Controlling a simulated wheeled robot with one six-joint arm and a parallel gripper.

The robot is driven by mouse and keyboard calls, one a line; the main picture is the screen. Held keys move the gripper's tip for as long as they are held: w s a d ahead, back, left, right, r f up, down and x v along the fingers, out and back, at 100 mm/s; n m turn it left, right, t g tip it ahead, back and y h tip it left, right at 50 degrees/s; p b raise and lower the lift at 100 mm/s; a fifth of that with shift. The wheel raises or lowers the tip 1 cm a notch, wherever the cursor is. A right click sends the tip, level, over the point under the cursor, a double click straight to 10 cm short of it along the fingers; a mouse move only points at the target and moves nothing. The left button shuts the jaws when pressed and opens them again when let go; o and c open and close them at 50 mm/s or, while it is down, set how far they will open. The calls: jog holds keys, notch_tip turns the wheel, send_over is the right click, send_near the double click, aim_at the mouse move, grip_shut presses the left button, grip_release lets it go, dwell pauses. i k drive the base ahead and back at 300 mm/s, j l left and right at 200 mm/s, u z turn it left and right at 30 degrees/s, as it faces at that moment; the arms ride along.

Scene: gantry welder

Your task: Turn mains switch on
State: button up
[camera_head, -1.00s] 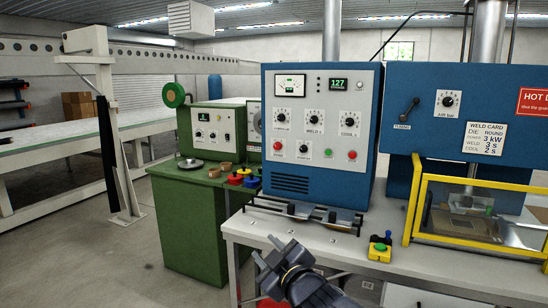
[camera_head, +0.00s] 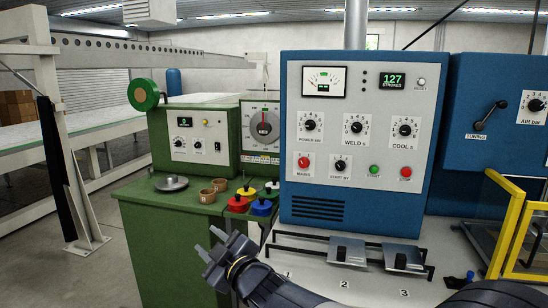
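The mains switch (camera_head: 304,162) is a red round knob on a white plate labelled MAINS, at the lower left of the grey front panel on the blue welder cabinet (camera_head: 312,218). Which way it points is too small to tell. My gripper (camera_head: 212,243) is in the lower middle of the view, below and left of the switch and apart from it. Its two fingers are spread, with nothing between them.
A black selector (camera_head: 341,165), green start button (camera_head: 374,170) and red stop button (camera_head: 406,172) sit right of the switch. Black rails with pedals (camera_head: 346,249) stand on the bench below. Coloured pots (camera_head: 263,208) stand on the green cabinet (camera_head: 168,245). A yellow guard frame (camera_head: 508,230) is at right.

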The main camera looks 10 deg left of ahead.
aim_at(304, 162)
jog(key=i+j, duration=0.2)
jog(key=j, duration=0.2)
jog(key=i+j, duration=0.2)
jog(key=j, duration=0.2)
jog(key=i+j, duration=0.2)
jog(key=j, duration=0.2)
jog(key=i+j, duration=0.2)
jog(key=j, duration=0.15)
jog(key=i+j, duration=0.2)
jog(key=j, duration=0.2)
jog(key=i+j+z, duration=0.1)
jog(key=j+z, duration=0.15)
jog(key=z, duration=1.65)
